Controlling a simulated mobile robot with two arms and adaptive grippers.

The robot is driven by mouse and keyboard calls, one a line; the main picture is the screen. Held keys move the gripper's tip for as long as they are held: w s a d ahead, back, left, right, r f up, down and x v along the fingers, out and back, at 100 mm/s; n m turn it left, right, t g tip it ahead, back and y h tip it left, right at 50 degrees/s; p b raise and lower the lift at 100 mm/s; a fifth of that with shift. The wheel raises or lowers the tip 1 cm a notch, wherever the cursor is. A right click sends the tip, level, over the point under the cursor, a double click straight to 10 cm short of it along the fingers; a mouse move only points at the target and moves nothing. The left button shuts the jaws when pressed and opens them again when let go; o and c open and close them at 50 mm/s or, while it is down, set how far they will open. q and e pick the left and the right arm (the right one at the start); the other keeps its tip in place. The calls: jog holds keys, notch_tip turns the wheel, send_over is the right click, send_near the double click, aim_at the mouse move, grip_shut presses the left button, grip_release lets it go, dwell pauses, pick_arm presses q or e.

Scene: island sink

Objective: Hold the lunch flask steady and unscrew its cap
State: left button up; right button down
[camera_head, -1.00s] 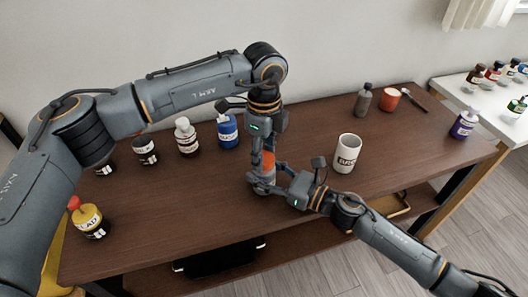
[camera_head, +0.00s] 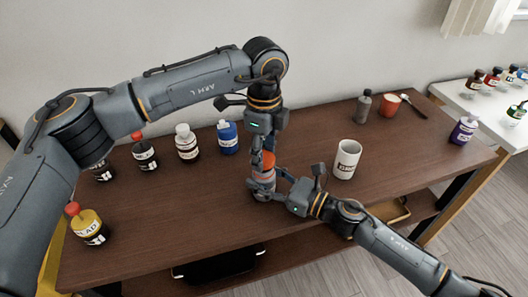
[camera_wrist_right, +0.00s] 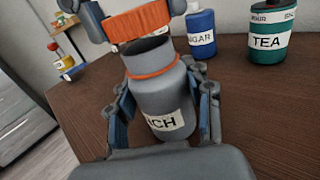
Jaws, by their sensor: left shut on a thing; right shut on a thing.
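The lunch flask is a grey bottle with an orange neck ring and a white label. It stands on the brown table in the head view (camera_head: 263,180) and fills the middle of the right wrist view (camera_wrist_right: 160,98). My right gripper (camera_head: 268,186) is shut around its body from the side, with one finger on each side in the right wrist view (camera_wrist_right: 165,115). The orange cap (camera_wrist_right: 140,20) is apart from the flask, just above its open dark mouth. My left gripper (camera_head: 266,158) points down from above and is shut on the cap.
A white mug (camera_head: 346,160) stands right of the flask. A blue bottle (camera_head: 227,138), a white-capped jar (camera_head: 187,145) and other containers stand left and behind. A yellow bottle (camera_head: 88,224) is at the front left. The table's front middle is clear.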

pick_arm(q)
jog(key=shift+r, duration=1.95)
pick_arm(e)
jog(key=shift+c, duration=2.4)
grip_release()
jog(key=shift+d, duration=0.1)
